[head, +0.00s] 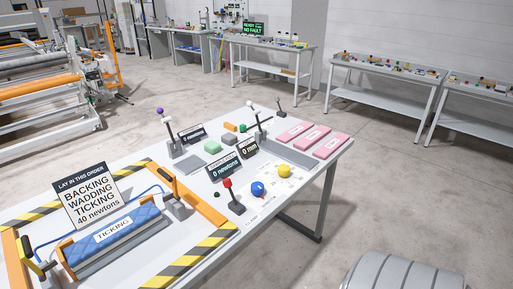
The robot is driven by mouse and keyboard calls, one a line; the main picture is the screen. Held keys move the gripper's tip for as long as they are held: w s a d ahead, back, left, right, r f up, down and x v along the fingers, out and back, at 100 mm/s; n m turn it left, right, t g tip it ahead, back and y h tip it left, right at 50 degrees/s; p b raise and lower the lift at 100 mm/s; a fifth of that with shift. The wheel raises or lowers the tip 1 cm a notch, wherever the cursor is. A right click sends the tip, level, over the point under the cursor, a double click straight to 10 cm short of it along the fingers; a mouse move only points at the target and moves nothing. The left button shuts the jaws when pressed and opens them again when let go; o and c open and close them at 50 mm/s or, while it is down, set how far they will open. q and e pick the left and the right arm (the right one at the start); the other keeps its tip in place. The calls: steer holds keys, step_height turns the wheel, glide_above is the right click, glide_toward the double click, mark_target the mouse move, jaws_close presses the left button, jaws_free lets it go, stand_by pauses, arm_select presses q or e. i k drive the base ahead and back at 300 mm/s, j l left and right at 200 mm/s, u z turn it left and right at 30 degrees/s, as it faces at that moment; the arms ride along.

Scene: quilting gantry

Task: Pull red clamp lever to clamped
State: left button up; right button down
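A small lever with a red knob (228,183) stands on the front part of the near table (327,158). Its thin stem runs from the knob down and slightly right to a dark base (236,208). The stem looks close to upright, leaning a little left in the picture. Any markings for its positions are too small to read. Neither of my grippers shows in the head view, and nothing touches the lever.
A "0 newtons" sign (225,168) stands behind the lever. Left are an orange frame (203,209), a blue "TICKING" roll (112,235) and an instruction sign (86,195). Pink blocks (332,146) lie far right.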

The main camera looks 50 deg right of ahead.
mark_target(227, 182)
steer(key=z, duration=1.35)
